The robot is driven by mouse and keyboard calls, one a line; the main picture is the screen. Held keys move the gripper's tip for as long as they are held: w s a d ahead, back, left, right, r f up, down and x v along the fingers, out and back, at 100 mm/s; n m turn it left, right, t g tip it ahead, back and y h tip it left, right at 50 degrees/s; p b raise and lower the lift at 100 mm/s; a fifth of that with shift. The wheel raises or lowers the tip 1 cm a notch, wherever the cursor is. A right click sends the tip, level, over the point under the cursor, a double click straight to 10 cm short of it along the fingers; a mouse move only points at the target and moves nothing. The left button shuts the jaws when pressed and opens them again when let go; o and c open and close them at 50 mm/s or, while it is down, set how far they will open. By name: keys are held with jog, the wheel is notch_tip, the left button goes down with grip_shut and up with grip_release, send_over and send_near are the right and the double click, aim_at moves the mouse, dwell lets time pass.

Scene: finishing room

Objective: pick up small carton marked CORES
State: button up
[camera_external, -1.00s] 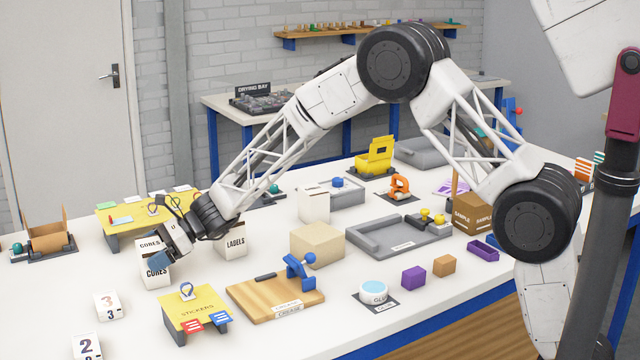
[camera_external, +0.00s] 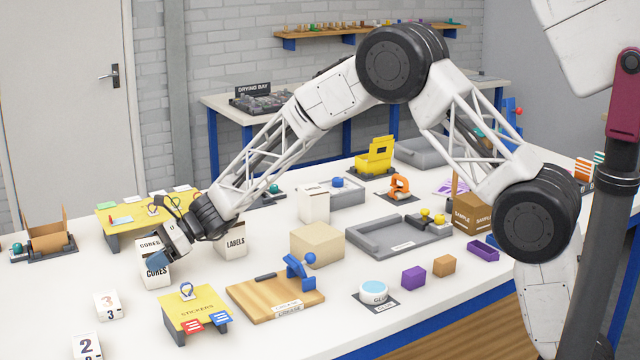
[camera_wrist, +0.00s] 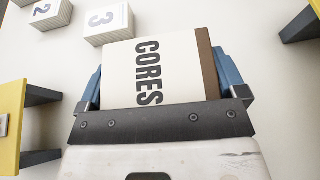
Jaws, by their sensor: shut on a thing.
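The small white carton marked CORES (camera_external: 154,272) stands on the white table at the left in the external view. My gripper (camera_external: 158,259) is at its upper part, with a blue fingertip against its front. In the wrist view the carton (camera_wrist: 150,72) fills the space between my gripper's blue fingers (camera_wrist: 158,85), with the CORES lettering and a brown strip at its right side. The fingers are shut on it from both sides. In the external view I cannot tell whether its base is clear of the table.
A white LABELS carton (camera_external: 232,245) stands close on the right. A yellow STICKERS stand (camera_external: 196,309) is in front, and another yellow stand (camera_external: 128,235) is behind. White blocks marked 3 (camera_external: 111,306) and 2 (camera_external: 87,346) lie to the front left.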

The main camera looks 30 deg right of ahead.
jog(key=shift+r, duration=0.1)
jog(key=shift+r, duration=4.9)
